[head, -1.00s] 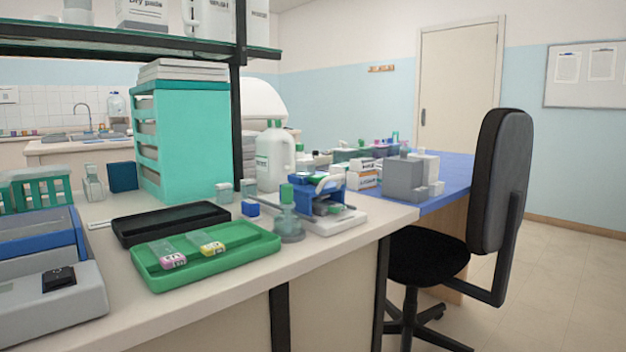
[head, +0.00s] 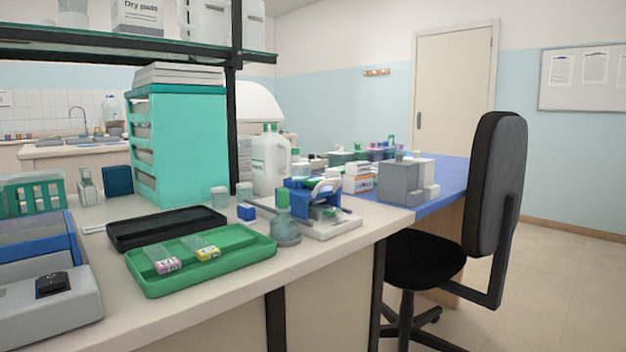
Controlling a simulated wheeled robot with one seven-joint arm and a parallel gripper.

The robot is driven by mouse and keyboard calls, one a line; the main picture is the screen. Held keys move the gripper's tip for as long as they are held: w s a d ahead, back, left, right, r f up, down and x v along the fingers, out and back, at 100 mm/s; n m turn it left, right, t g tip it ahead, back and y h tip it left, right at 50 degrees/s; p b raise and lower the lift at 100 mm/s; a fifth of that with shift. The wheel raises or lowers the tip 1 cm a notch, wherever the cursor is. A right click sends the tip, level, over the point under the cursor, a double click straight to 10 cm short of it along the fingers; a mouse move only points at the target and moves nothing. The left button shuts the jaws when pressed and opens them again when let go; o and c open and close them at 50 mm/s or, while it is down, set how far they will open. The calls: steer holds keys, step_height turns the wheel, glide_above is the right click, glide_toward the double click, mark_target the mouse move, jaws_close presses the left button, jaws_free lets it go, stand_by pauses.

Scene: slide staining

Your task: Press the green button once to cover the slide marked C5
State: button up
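Two slides lie in a green tray (head: 205,281) on the bench. One has a pink label end (head: 168,266) and the other a yellow label end (head: 207,253); the marks are too small to read surely, so I cannot tell which is C5. I cannot make out a green button. A grey device with a black switch (head: 52,284) stands at the lower left. A blue device (head: 312,195) on a white base stands right of the tray, with a green-capped bottle (head: 286,232) in front of it. My gripper is not in view.
A black tray (head: 165,228) lies behind the green one. A teal drawer rack (head: 185,150) and a white jug (head: 270,160) stand farther back. A dark shelf post (head: 232,130) rises from the bench. A black chair (head: 495,185) stands at the right; the floor beyond it is clear.

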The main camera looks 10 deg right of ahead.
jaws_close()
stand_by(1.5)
